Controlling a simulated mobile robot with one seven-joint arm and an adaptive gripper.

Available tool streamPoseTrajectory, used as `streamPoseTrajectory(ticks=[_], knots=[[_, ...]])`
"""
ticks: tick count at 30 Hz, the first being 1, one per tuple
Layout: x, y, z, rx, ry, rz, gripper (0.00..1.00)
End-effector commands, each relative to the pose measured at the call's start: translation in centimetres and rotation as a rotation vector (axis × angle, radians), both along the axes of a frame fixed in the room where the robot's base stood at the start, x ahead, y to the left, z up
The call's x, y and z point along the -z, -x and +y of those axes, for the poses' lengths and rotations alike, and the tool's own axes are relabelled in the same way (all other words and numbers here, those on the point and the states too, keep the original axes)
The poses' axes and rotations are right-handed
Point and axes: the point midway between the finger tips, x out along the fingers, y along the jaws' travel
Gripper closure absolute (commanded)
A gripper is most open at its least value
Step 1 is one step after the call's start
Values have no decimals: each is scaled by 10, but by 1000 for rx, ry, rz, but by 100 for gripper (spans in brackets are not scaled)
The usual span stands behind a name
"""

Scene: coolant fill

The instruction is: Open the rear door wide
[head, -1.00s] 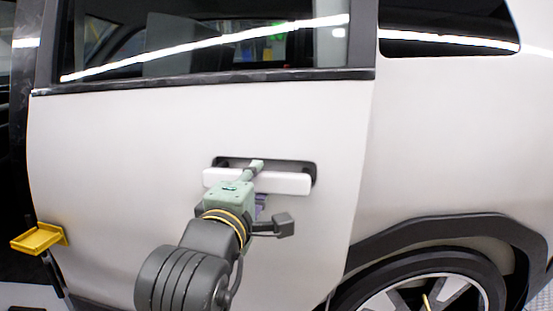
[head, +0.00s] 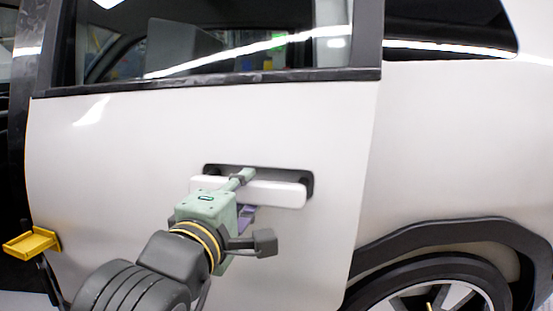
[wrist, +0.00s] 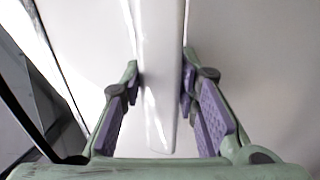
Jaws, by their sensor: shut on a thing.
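The rear door (head: 110,150) is a white panel with a dark window that fills the middle of the head view. Its rear edge stands a little out from the body panel to the right. The white bar handle (head: 285,192) lies across a dark recess in the door. My gripper (head: 243,178) is green with purple pads and is shut around the handle. In the wrist view the handle (wrist: 160,110) runs between the two fingers, which meet it near their tips. The part of the handle behind the gripper is hidden in the head view.
A yellow bracket (head: 32,243) sticks out at the lower left, by the door's front edge. The rear wheel (head: 455,297) and its dark arch (head: 440,232) are at the lower right. The white body panel (head: 440,150) is behind the door's rear edge.

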Motion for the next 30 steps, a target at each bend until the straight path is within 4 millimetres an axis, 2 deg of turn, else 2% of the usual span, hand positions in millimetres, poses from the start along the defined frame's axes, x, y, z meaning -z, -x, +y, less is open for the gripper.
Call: streamPoseTrajectory(ticks=[14, 24, 25, 30], knots=[[1, 31, 13, 49, -2, -2, 100], [0, 35, 13, 59, -2, 0, 100], [1, 35, 13, 59, -2, 0, 70], [0, 34, 13, 58, -1, 1, 59]])
